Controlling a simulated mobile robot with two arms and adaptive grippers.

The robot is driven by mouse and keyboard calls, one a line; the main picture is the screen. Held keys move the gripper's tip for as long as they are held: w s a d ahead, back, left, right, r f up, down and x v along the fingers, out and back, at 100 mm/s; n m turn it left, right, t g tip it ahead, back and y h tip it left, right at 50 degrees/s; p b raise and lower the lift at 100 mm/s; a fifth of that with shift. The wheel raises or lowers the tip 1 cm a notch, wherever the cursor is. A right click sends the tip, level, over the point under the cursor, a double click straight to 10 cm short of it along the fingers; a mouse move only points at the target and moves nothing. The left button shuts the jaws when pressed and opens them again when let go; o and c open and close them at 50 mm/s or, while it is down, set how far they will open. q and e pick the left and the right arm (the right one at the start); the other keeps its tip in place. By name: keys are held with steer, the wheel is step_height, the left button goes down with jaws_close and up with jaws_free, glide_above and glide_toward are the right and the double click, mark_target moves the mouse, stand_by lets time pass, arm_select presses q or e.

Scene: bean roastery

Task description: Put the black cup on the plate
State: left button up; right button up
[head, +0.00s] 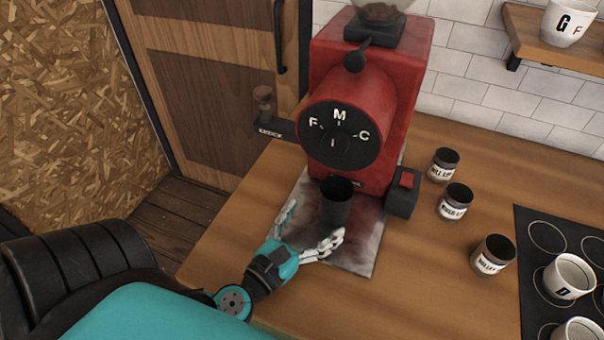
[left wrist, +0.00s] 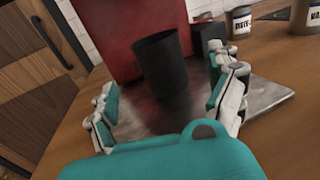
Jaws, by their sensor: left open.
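The black cup (head: 336,206) stands upright on a stained grey sheet (head: 355,250) below the front of the red grinder. It also shows in the left wrist view (left wrist: 162,70), ahead of my fingers. My left gripper (head: 314,220) is open and empty just in front of the cup, with one finger on each side of its line. In the left wrist view my left gripper (left wrist: 172,88) has its fingers spread wide apart. A black panel with ringed circles (head: 540,213) lies at the right; I cannot tell whether it or the sheet is the plate. My right gripper is not in view.
The red grinder (head: 357,65) with its lettered dial stands right behind the cup. Labelled dark-topped jars (head: 454,203) stand to its right. White cups (head: 569,277) stand on the black panel.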

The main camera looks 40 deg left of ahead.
arm_select(q)
steer(key=shift+s+a+b, duration=0.1)
steer(key=shift+s+b, duration=0.3)
steer(key=shift+s, duration=1.4)
